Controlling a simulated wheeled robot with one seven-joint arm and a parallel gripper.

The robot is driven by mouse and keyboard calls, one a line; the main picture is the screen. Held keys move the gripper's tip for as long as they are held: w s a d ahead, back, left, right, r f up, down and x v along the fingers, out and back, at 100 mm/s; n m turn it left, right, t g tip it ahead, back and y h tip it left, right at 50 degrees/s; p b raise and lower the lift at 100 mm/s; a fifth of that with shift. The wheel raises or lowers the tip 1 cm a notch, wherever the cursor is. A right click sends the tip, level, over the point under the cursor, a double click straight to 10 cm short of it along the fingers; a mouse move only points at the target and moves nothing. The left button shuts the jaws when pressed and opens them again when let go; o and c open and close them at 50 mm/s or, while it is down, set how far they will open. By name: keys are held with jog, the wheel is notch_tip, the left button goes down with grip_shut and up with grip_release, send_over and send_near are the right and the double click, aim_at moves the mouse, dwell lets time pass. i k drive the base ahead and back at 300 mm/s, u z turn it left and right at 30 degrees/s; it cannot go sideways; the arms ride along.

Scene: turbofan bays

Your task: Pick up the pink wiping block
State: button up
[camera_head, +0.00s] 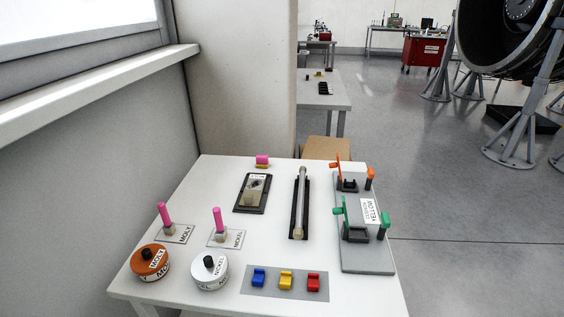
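A small block with a pink top (262,159) and a yellowish lower part sits near the far edge of the white table, left of the middle. It looks like the pink wiping block. It stands behind a black tray (252,193) with a metallic part in it, apart from it. Two other pink things are upright handles, one on the MOLY card (165,216) and one on the NICKEL card (217,221). My gripper is not in view.
The white table (200,186) also bears an orange MOLY tin (149,262), a white NICKEL tin (209,271), blue, yellow and red blocks on a grey strip (272,292), a rod in a black holder (300,205), and a grey fixture (366,262). A wall stands left.

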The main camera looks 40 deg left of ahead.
aim_at(262, 161)
jog(key=i, duration=4.7)
jog(key=u, duration=3.7)
